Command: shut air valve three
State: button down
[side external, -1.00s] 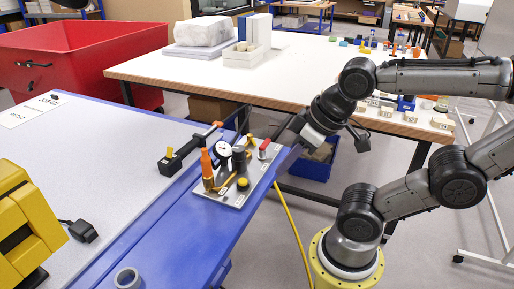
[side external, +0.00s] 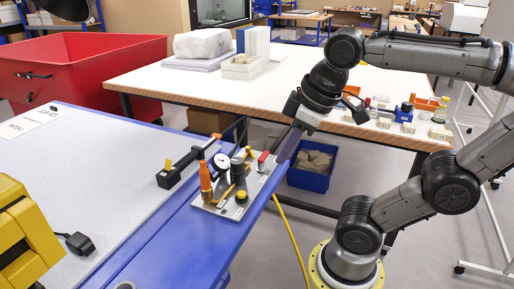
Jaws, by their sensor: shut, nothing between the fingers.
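The air panel (side external: 222,208) is a pale plate at the right edge of the blue bench. It carries an orange-topped unit (side external: 205,181), a round white gauge (side external: 221,161), a dark cylinder (side external: 238,171), a yellow round knob (side external: 241,197), yellow handles (side external: 249,150) and a red-topped part (side external: 263,157). The labels are too small to read, so I cannot tell which is valve three. My gripper (side external: 281,151) is shut and empty, just above and right of the red-topped part. Contact cannot be made out, and the fingertips are small and partly unclear.
A black tool with an orange end (side external: 180,168) lies left of the panel. A yellow hose (side external: 288,232) hangs down beside the bench. A white-topped table (side external: 165,82) with blocks and small parts stands behind. A blue crate (side external: 309,178) sits below it. The grey bench top is mostly clear.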

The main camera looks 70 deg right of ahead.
aim_at(264, 160)
jog(key=w+d+r+g+h, duration=0.1)
jog(key=w+d+r+g, duration=0.3)
jog(key=w, duration=0.4)
jog(key=w+d+r+g, duration=0.1)
jog(key=w+d+r, duration=0.4)
jog(key=w, duration=0.4)
jog(key=w+d+f+m+g, duration=0.1)
jog(key=w+d+f+g, duration=0.1)
jog(key=w+d+f, duration=0.2)
jog(key=w+d+f+g+y, duration=0.1)
jog(key=w+d+f, duration=0.3)
jog(key=d+f, duration=0.7)
jog(key=shift+d+f+m+g, duration=0.2)
jog(key=shift+f+m+g, duration=0.25)
jog(key=shift+f, duration=0.4)
jog(key=x, duration=0.9)
jog(key=shift+s+a+f, duration=0.15)
jog(key=shift+f, duration=0.1)
jog(key=s, duration=0.3)
jog(key=shift+f, duration=0.15)
jog(key=shift+s, duration=0.55)
